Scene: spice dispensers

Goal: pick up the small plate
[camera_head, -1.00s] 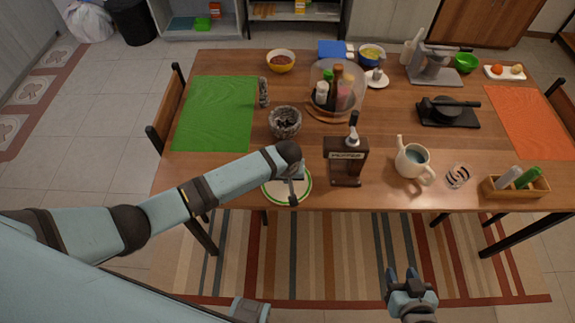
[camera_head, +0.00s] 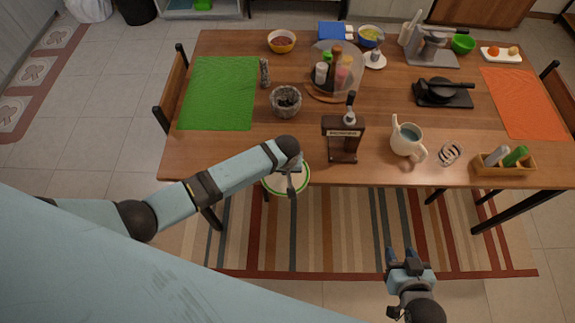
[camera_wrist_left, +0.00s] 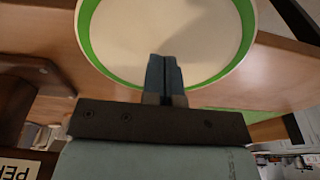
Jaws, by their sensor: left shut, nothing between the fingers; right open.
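The small plate (camera_head: 274,182), white with a green rim, lies at the table's front edge, with its near part sticking out past the edge. My left wrist covers part of it. In the left wrist view the plate (camera_wrist_left: 190,30) fills the top middle. My left gripper (camera_head: 291,188) is over the plate; its fingers (camera_wrist_left: 163,62) are shut together in front of the plate's face, with nothing between them. Whether the fingertips touch it, I cannot tell. My right gripper (camera_head: 400,256) is open and empty, in front of the table over the striped rug.
A brown pepper dispenser (camera_head: 342,140) stands just right of the plate. A stone-like bowl (camera_head: 286,99) is behind it. A white pitcher (camera_head: 405,140) and a wooden caddy (camera_head: 505,168) stand farther right. A green mat (camera_head: 218,92) lies at the left.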

